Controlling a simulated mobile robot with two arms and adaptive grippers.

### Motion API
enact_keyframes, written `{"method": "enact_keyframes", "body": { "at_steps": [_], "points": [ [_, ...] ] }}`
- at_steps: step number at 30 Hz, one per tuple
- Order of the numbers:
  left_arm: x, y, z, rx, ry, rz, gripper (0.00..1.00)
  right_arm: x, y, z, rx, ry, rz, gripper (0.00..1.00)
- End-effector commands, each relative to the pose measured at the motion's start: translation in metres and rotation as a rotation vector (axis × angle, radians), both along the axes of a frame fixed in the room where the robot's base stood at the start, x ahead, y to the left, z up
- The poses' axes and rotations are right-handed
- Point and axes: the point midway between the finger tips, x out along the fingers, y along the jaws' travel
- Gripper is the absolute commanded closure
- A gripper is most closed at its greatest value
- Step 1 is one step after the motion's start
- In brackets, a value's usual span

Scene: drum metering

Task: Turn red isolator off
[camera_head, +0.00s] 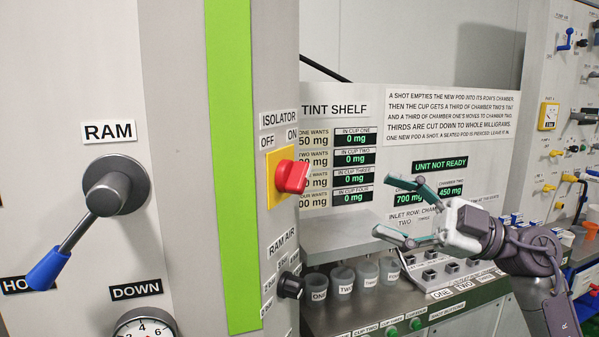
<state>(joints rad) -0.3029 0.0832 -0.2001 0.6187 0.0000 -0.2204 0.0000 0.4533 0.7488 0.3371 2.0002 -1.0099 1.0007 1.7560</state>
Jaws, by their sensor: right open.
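The red isolator knob (292,176) sits on a yellow plate (274,196) on the side face of the grey cabinet. Above it are the labels ISOLATOR, OFF at left and ON at right. The knob sticks out from the plate; I cannot tell clearly which label it points to. My right gripper (400,207) is open and empty, to the right of the knob and apart from it. Its fingers point left toward the cabinet, in front of the tint shelf board. My left gripper is not in view.
Below the isolator is a black RAM AIR knob (290,285). A blue-handled RAM lever (75,238) projects from the cabinet front at left. Open space lies between gripper and isolator.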

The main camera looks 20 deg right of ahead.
Motion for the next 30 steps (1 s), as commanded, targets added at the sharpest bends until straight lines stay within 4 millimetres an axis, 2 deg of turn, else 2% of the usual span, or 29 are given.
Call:
{"method": "enact_keyframes", "body": {
  "at_steps": [2,5,21,30],
  "points": [
    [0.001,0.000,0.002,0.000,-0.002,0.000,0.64,-0.006,0.007,0.006,-0.031,-0.003,0.004,0.25],
    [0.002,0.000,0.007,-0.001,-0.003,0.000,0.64,-0.003,0.016,0.010,-0.034,-0.002,0.008,0.25],
    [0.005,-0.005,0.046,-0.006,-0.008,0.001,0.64,0.042,0.105,0.039,-0.027,-0.003,0.008,0.25],
    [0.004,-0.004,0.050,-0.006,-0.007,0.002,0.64,0.052,0.123,0.042,-0.029,-0.001,0.006,0.25]
  ]
}}
